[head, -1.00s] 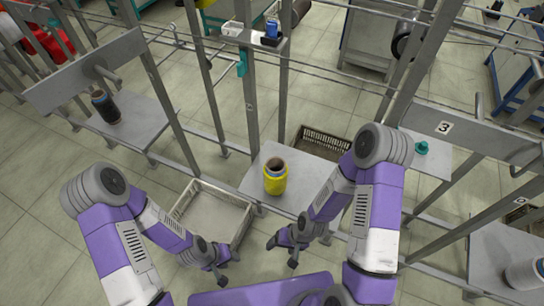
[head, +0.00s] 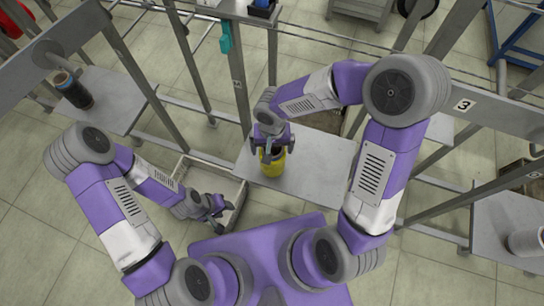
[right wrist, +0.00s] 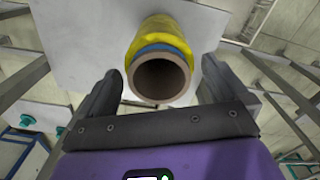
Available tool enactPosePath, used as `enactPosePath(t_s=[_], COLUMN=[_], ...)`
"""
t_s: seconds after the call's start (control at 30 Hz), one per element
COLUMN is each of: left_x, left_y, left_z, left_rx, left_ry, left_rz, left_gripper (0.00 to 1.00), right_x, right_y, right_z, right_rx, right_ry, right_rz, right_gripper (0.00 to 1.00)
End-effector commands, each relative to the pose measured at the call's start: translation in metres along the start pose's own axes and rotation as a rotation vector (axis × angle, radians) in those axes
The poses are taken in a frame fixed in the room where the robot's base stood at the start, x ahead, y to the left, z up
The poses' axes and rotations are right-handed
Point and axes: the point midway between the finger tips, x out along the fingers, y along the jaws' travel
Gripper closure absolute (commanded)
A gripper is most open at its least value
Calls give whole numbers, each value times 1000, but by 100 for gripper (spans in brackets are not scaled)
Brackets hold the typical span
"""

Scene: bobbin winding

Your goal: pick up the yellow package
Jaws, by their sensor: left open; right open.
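The yellow package (head: 272,164) stands on the middle grey shelf in the head view, partly hidden by my right gripper (head: 271,146). In the right wrist view the package (right wrist: 160,35) shows its yellow winding, a blue band and the open end of a brown tube facing the camera. My right gripper (right wrist: 155,95) is open above it, with one finger to each side of the tube end and visible gaps. My left gripper (head: 220,215) is open and empty, low over the grey crate at the left.
The grey shelf (head: 325,175) has free room right of the package. The grey crate (head: 235,205) sits on the floor below left. A dark bobbin (head: 72,90) stands on the left shelf, and a pale one (head: 525,242) on the far right shelf. Frame posts (head: 240,95) rise around the shelves.

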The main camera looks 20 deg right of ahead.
Motion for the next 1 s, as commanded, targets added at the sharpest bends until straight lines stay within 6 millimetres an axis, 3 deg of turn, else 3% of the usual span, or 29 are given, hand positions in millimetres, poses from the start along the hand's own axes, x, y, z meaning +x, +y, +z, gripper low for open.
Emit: enactPosePath(t_s=[0.23,0.57,0.87,1.0], left_x=[15,16,16,16], left_y=[-6,-6,-6,-6], left_z=[-1,-1,-1,-1], left_rx=[0,0,0,0], left_ry=[0,0,0,0], left_rz=[0,0,0,0], left_gripper=[57,57,57,57], right_x=[40,46,46,46], right_y=[2,2,2,1], right_z=[-3,-3,-3,-3], right_rx=[0,0,0,0], right_ry=[-3,-1,-1,0], right_rz=[0,-2,-2,-2], right_gripper=[0,0,43,46])
